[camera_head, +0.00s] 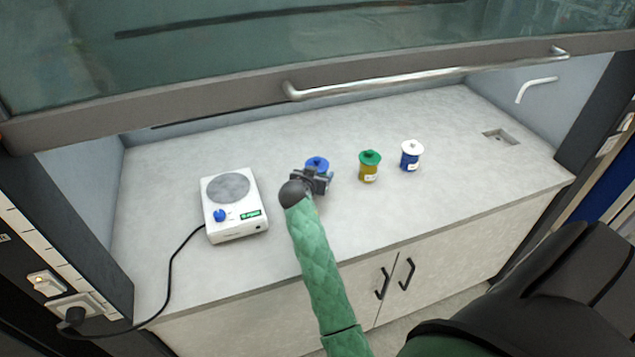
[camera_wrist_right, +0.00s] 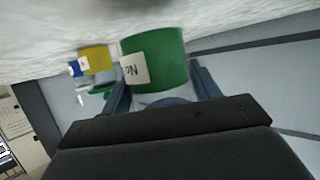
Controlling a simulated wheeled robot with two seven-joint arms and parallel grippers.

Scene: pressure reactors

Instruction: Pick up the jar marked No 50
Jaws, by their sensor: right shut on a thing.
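My right gripper (camera_head: 317,177) is shut on a jar with a blue lid (camera_head: 317,163). In the right wrist view, which is upside down, this jar's green body (camera_wrist_right: 158,55) sits between the fingers. Its label (camera_wrist_right: 134,69) shows "No"; the number is not readable. The head view hides most of the body behind the gripper. I cannot tell whether its base touches the counter. A yellow jar with a green lid (camera_head: 369,166) and a blue jar with a white lid (camera_head: 411,155) stand to its right. Their label numbers are too small to read. My left gripper is not in view.
A white hotplate (camera_head: 233,224) with a round grey top stands on the counter at the left, its black cord running off the front. A raised sash with a metal handle (camera_head: 420,76) hangs above. A small sink (camera_head: 500,136) is at the right. The front counter is clear.

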